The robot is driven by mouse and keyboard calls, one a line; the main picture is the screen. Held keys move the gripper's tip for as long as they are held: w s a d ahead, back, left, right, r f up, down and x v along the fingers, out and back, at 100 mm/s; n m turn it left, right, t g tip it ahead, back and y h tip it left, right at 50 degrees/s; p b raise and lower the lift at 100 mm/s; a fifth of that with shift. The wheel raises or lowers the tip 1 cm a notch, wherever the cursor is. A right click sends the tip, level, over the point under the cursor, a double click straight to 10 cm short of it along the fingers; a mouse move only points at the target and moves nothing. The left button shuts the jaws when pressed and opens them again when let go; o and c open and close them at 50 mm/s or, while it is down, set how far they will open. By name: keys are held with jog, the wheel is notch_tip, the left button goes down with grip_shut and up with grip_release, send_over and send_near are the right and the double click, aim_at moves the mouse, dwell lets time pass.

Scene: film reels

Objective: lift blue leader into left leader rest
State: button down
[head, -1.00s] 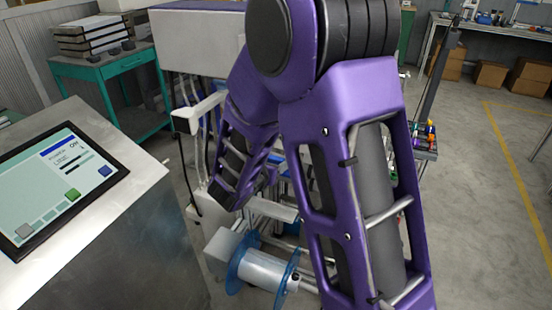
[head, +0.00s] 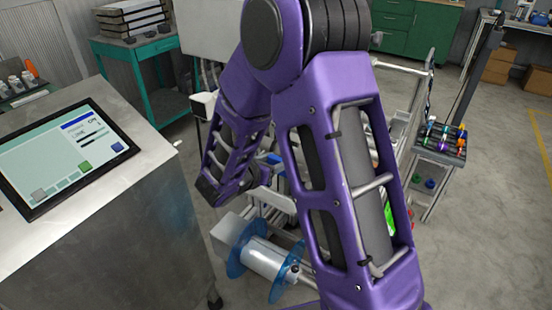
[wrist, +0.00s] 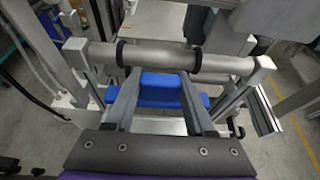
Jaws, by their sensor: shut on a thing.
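My gripper (wrist: 160,82) points away from the camera in the wrist view. Its two grey fingers are shut on the blue leader (wrist: 160,81), a small blue block between the fingertips. A second blue piece (wrist: 150,101) shows lower, behind the fingers; I cannot tell whether it is part of the same thing or of a rest. A grey roller (wrist: 155,57) with two black rings crosses just beyond the fingertips. I cannot tell whether the block touches it. In the head view my purple arm hides the gripper. I cannot make out the left leader rest with certainty.
A clear reel with blue flanges (head: 265,258) sits low on the machine. A metal console with a screen (head: 65,160) stands at left. A rack of coloured items (head: 440,138) stands at right. Metal posts and frames crowd the roller. Open floor lies at far right.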

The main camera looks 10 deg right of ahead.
jog(key=b, duration=0.3)
send_over(276, 200)
notch_tip(276, 200, down, 6)
jog(key=shift+f, duration=1.3)
jog(key=shift+f, duration=1.55)
jog(key=shift+c, duration=0.9)
grip_release()
jog(key=p+v, duration=0.1)
jog(key=v, duration=1.6)
jog(key=shift+p, duration=0.35)
jog(key=shift+s+a, duration=0.1)
jog(key=shift+a, duration=0.05)
